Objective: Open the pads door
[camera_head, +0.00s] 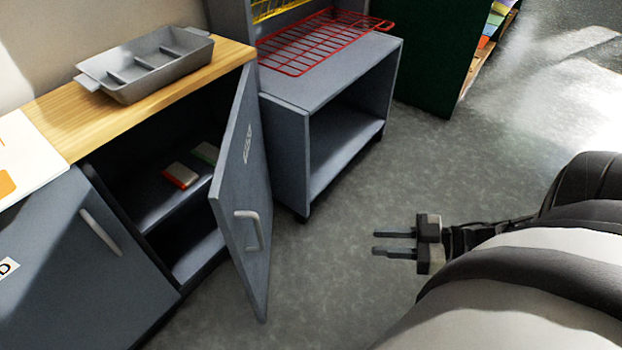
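A grey cabinet door (249,185) with a light bar handle (247,230) stands swung well open, jutting out from its cabinet. Faint lettering on it is too small to read. Inside the cabinet, on a shelf (160,195), lie an orange-and-white block (180,175) and a green-and-white block (205,152). My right gripper (384,243) is open and empty over the floor, to the right of the door and apart from it. My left gripper is not in view.
A grey divided tray (150,62) sits on the wooden top (100,122). A shut cabinet door (65,265) with a bar handle is at left. A grey open-fronted unit (335,85) with a red wire rack (320,42) stands right of the open door. The floor at right is clear.

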